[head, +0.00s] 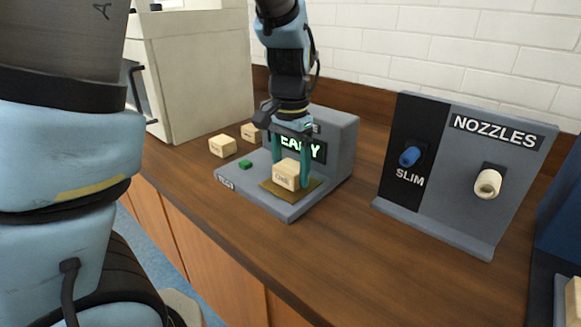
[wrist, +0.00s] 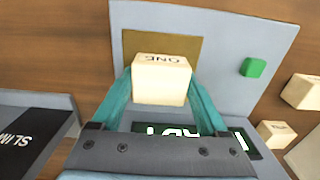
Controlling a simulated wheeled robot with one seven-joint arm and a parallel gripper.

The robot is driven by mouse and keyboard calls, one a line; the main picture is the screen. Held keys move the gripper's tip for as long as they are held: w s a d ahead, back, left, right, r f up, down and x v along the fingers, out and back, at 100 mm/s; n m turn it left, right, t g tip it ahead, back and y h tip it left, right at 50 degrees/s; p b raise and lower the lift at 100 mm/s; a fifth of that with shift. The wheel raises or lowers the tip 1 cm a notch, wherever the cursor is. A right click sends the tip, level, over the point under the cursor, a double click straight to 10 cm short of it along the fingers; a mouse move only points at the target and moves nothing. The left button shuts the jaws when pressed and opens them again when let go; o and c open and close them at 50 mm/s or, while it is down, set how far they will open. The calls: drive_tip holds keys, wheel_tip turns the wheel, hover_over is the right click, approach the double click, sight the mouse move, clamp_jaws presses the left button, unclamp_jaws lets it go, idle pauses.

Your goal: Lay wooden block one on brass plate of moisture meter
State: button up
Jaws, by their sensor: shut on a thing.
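Wooden block one (head: 287,174) is a pale block with dark lettering on one side; the wrist view shows ONE on the block (wrist: 161,80). My gripper (head: 291,172) is shut on it, with a teal finger on each side, also in the wrist view (wrist: 161,88). The brass plate (head: 310,187) lies under and around the block in the head view, and shows beyond it in the wrist view (wrist: 188,44). I cannot tell whether the block touches the plate. The grey moisture meter (head: 338,142) has a lit display, partly hidden by my gripper.
A green button (head: 245,164) sits on the meter's base. Two more wooden blocks (head: 222,147) (head: 249,131) stand left of the meter. A grey NOZZLES stand (head: 455,190) is to the right. A pale cabinet (head: 195,70) is behind at left. Bare counter lies in front right.

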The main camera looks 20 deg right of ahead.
idle(0.3)
drive_tip(key=o, duration=1.3)
wheel_tip(320, 180, up, 11)
drive_tip(key=shift+b, duration=0.4)
drive_tip(key=shift+f, duration=0.1)
